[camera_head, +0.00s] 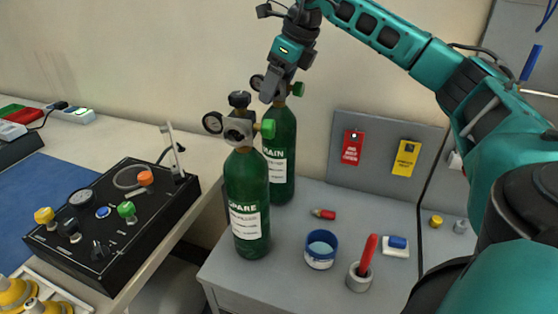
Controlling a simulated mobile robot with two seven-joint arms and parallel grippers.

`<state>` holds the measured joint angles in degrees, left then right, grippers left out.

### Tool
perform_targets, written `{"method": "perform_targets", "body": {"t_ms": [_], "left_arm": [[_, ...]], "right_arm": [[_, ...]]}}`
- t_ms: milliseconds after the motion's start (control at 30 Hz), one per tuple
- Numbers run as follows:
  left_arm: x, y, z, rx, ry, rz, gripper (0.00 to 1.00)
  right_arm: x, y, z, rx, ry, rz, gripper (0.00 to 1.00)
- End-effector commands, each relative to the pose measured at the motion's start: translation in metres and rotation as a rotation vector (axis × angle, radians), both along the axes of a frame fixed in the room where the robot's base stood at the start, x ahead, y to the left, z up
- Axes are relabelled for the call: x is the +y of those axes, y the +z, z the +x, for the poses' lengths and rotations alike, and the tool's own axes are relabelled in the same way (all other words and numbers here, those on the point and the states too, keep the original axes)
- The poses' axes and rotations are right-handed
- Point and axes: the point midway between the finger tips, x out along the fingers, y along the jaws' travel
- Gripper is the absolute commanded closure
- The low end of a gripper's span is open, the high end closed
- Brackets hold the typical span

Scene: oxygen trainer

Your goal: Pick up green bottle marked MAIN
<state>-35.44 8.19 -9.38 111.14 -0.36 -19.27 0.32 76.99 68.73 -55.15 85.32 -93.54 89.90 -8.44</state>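The green bottle marked MAIN (283,155) stands upright on the grey cabinet top, with a regulator and gauge at its neck. A second green bottle, marked SPARE (246,195), stands in front of it and to the left, and hides part of its body and label. My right gripper (270,88) reaches down from above at the top of the MAIN bottle, in front of its regulator. The regulator is partly hidden behind the gripper. I cannot tell whether the fingers touch it or are open or shut. My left gripper is not in view.
A black control box (112,220) with knobs sits on the left bench. On the cabinet are a blue-rimmed jar (320,250), a grey ring holding a red stick (367,260), and a small red item (323,214). Red and yellow tags (406,158) hang on the back panel.

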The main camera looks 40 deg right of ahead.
Motion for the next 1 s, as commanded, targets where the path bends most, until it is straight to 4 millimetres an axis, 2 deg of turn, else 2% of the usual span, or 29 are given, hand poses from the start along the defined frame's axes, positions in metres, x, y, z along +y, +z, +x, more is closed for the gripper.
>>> {"method": "perform_targets", "body": {"t_ms": [67, 800, 1000], "left_arm": [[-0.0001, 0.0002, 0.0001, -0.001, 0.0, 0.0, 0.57], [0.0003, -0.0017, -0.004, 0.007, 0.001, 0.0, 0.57], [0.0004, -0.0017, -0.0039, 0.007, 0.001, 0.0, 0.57]], "right_arm": [[0.0001, 0.0004, 0.0, 0.0, 0.0, 0.0, 0.29], [0.0002, 0.0008, 0.0, -0.001, 0.001, 0.0, 1.0], [0.0002, 0.0009, 0.0, -0.001, 0.001, 0.001, 1.0]]}}
